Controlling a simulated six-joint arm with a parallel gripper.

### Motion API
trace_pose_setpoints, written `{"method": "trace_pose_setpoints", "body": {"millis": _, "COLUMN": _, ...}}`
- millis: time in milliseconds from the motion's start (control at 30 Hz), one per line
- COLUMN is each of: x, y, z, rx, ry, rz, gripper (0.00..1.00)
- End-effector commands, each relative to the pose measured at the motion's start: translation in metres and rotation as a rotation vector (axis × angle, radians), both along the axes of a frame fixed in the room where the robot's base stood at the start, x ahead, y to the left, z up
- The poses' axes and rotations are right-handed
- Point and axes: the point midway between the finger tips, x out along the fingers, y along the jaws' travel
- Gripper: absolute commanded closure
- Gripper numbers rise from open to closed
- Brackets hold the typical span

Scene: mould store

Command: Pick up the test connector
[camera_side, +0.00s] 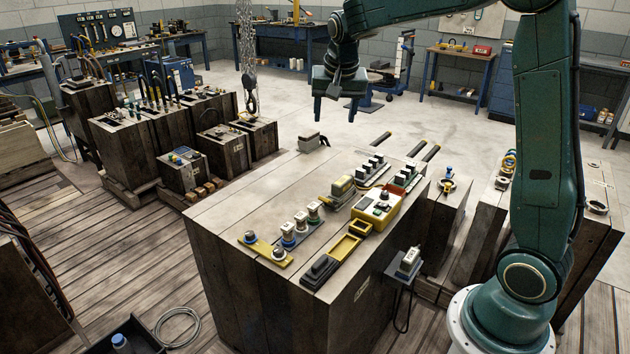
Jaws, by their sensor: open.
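My gripper (335,116) is open and empty, with its fingers pointing down. It hangs in the air over the far end of the large wooden block bench (235,210). A small white-and-grey connector-like piece (411,257) sits on a dark bracket at the bench's right side, with a black cable loop hanging below. It is the likeliest test connector, but I cannot tell for sure. My gripper is well apart from it, up and to the left in the picture. A grey block (308,141) with a dark part stands at the bench's far edge, below my gripper.
The bench top holds a yellow instrument box (375,211), a yellow tray (345,247), a black block (320,271), a row of round fittings (301,222) and terminal strips (373,169). Its left part is bare. A chain hoist (249,80) hangs behind left.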

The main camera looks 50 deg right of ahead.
Motion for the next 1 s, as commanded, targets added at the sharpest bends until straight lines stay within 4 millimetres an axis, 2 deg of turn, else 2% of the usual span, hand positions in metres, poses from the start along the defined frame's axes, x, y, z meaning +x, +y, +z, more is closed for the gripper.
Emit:
{"method": "trace_pose_setpoints", "body": {"millis": 200, "x": 0.037, "y": -0.037, "z": -0.034, "rx": 0.001, "ry": 0.013, "rz": -0.151, "gripper": 0.4}}
{"method": "trace_pose_setpoints", "body": {"millis": 500, "x": 0.075, "y": -0.087, "z": -0.091, "rx": -0.005, "ry": 0.025, "rz": -0.353, "gripper": 0.4}}
{"method": "trace_pose_setpoints", "body": {"millis": 800, "x": 0.096, "y": -0.136, "z": -0.159, "rx": -0.019, "ry": 0.033, "rz": -0.552, "gripper": 0.4}}
{"method": "trace_pose_setpoints", "body": {"millis": 1000, "x": 0.1, "y": -0.158, "z": -0.193, "rx": -0.029, "ry": 0.034, "rz": -0.647, "gripper": 0.4}}
